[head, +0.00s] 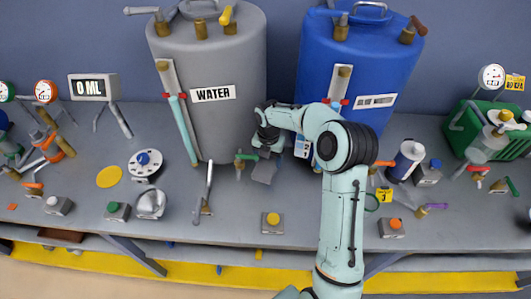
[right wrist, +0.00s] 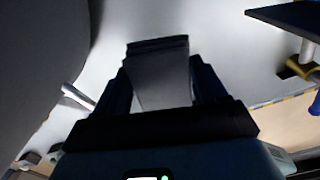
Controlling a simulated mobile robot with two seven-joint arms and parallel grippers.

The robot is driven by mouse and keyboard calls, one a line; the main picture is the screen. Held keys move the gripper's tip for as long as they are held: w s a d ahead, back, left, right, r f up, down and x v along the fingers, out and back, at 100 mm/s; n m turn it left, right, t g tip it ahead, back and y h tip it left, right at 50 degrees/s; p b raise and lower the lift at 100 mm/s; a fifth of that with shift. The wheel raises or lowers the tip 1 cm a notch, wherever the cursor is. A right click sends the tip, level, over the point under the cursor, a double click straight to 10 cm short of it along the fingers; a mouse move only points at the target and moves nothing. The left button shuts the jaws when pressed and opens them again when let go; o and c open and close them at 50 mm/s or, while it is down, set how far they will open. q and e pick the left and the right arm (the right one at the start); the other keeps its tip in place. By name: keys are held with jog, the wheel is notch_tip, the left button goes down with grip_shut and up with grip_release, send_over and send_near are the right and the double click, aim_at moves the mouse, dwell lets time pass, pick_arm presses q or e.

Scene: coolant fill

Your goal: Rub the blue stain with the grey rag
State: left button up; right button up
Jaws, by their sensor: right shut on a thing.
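My right gripper (head: 264,150) is at the front of the grey WATER tank's base, shut on the grey rag (head: 265,171). The rag hangs below the fingers, close over the grey bench top; I cannot tell if it touches. In the right wrist view the rag (right wrist: 160,78) sits between the two dark fingers (right wrist: 160,100) and extends past their tips. I cannot make out a blue stain in either view; the arm and the rag hide part of the bench. My left gripper is not in view.
The WATER tank (head: 225,55) and blue tank (head: 350,65) stand behind. A small valve (head: 242,161) is just left of the rag, a lever (head: 205,190) further left. A yellow-button box (head: 272,222) stands in front. A flat yellow disc (head: 109,177) lies far left.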

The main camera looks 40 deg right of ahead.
jog(key=shift+s+f, duration=0.1)
jog(key=shift+f, duration=0.05)
jog(key=shift+s+f, duration=0.25)
jog(key=shift+f, duration=0.7)
notch_tip(320, 180, down, 3)
jog(key=shift+r+b, duration=0.1)
jog(key=shift+b, duration=0.5)
jog(key=shift+f, duration=0.6)
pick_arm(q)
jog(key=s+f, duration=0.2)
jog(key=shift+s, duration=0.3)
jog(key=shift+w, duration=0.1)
pick_arm(e)
jog(key=shift+w, duration=0.15)
pick_arm(q)
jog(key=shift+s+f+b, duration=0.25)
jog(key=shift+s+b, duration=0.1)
jog(key=shift+b, duration=0.1)
pick_arm(e)
jog(key=shift+f, duration=1.05)
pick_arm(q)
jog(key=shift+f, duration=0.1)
